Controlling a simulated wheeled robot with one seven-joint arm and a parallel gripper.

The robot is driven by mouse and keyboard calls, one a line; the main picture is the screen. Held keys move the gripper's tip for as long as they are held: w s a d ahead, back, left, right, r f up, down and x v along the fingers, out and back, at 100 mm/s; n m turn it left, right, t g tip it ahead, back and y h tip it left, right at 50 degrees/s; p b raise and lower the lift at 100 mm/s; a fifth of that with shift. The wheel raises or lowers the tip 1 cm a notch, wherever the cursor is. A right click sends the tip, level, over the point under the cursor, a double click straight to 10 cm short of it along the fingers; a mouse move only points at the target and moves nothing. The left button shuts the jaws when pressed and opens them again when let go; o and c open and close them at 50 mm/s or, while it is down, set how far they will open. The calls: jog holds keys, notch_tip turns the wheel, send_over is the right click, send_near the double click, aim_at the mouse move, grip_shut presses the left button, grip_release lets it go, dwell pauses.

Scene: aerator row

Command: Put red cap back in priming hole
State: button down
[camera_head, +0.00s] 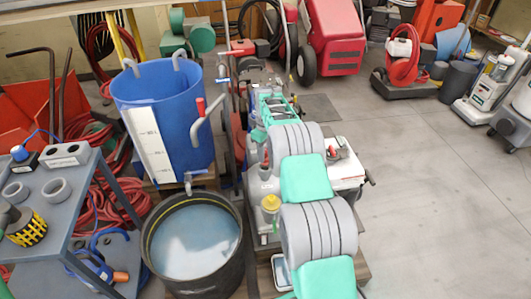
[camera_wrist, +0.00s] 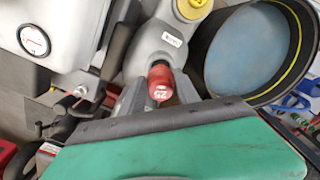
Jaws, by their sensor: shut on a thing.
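The red cap (camera_wrist: 160,84) with white lettering sits between the two grey fingers of my gripper (camera_wrist: 160,92) in the wrist view. The gripper is shut on it. The cap is right at the grey pump neck (camera_wrist: 150,52), below a white label. I cannot tell whether it touches the neck or is in the hole. The priming hole is not visible. In the head view the grey pump body (camera_head: 262,190) stands beside my arm, and a small red patch above its label may be the cap. My arm hides most of the gripper there.
A yellow cap (camera_wrist: 195,8) is on the pump near the label. A black tub of water (camera_head: 193,245) stands left of the pump, with a blue tank (camera_head: 165,110) behind it. A grey cart (camera_head: 60,205) is at far left.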

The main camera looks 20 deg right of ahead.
aim_at(266, 160)
jog(key=shift+f+b, duration=1)
jog(key=shift+f, duration=1.15)
jog(key=c, duration=0.8)
grip_release()
